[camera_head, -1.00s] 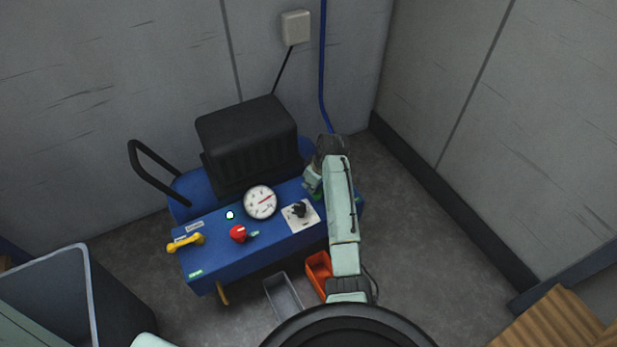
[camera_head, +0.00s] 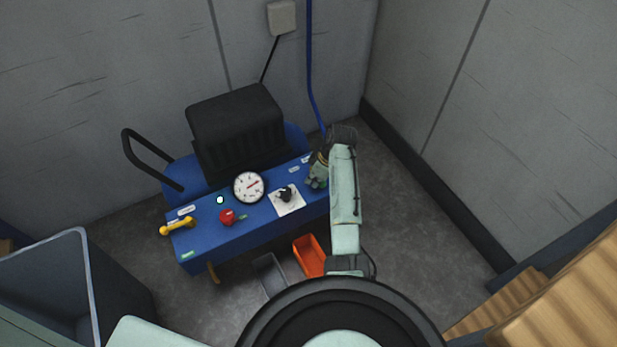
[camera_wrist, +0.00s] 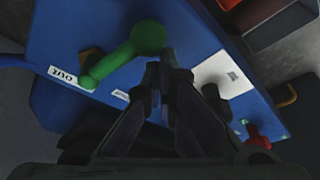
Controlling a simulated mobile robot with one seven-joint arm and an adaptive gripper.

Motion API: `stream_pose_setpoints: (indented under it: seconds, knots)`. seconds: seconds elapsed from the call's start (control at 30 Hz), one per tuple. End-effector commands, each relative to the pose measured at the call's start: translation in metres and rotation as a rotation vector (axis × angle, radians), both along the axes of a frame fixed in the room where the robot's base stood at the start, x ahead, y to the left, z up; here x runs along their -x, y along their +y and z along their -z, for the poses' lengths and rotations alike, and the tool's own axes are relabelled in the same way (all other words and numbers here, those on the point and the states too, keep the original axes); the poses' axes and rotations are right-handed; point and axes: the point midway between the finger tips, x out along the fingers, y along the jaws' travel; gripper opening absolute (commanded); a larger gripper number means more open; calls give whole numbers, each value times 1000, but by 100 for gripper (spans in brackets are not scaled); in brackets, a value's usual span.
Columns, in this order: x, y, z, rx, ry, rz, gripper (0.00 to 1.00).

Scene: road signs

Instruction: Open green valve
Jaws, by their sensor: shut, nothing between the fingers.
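The green valve shows in the wrist view as a green lever (camera_wrist: 120,55) with a round knob end, on the blue panel (camera_wrist: 190,30). Its inner end lies beside a white label reading "OUT" (camera_wrist: 62,75). My gripper (camera_wrist: 165,68) is shut and empty, its dark fingertips just beside the lever's round end. Whether they touch it I cannot tell. In the head view my arm reaches the right end of the blue machine (camera_head: 205,245); the green lever cannot be made out there.
The panel carries a gauge (camera_head: 248,187), a red knob (camera_head: 227,216), a black knob on a white plate (camera_head: 286,200) and a yellow handle (camera_head: 177,226). An orange bin (camera_head: 309,256) and a grey bin (camera_head: 270,277) stand in front. Walls close in behind and right.

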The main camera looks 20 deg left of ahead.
Motion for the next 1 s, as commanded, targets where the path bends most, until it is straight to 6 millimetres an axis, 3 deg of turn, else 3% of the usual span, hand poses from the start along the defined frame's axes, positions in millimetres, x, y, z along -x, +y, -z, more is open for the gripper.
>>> stream_pose_setpoints:
  seconds: [0.4,1.0]
  knots:
    - [-4,-12,0,0,0,2,0]
    - [-4,-13,0,0,0,1,0]
